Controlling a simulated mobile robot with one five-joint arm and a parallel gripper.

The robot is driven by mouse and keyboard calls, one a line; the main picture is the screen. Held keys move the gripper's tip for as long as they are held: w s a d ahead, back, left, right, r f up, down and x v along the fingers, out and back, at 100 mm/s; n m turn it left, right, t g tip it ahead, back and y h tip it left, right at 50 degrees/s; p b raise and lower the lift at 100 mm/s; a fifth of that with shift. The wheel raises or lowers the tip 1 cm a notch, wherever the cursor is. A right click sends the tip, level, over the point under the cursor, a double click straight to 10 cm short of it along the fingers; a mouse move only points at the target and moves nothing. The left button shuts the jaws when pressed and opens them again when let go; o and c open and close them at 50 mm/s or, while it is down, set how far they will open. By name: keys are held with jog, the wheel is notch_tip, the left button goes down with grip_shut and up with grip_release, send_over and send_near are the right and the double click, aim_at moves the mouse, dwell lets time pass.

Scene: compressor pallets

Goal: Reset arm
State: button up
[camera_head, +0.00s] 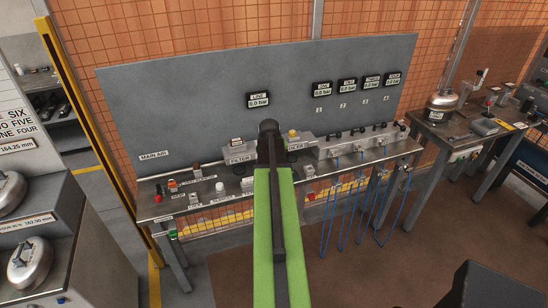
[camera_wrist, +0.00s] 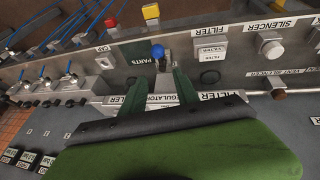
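My green arm reaches forward over the metal workbench (camera_head: 200,212) in the head view, its dark end in front of the grey back panel (camera_head: 200,100). My gripper's fingers are hidden there. In the wrist view my gripper (camera_wrist: 160,72) shows two dark green fingers spread apart with nothing held between them. A blue round knob (camera_wrist: 157,51) appears just past the fingertips, close to a small "PARTS" label. I cannot tell whether the fingers touch anything.
Blue hoses (camera_head: 343,220) hang from the bench's right front. Several gauges (camera_head: 259,100) on the panel read 0.0 bar. A second table (camera_head: 455,128) with a metal vessel (camera_head: 440,104) stands right. A cabinet (camera_head: 95,235) stands at left. The brown floor mat (camera_head: 235,275) looks clear.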

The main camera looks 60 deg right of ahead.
jog(key=p+v, duration=0.2)
jog(key=v, duration=0.2)
jog(key=shift+s+r, duration=0.1)
jog(key=shift+r, duration=0.05)
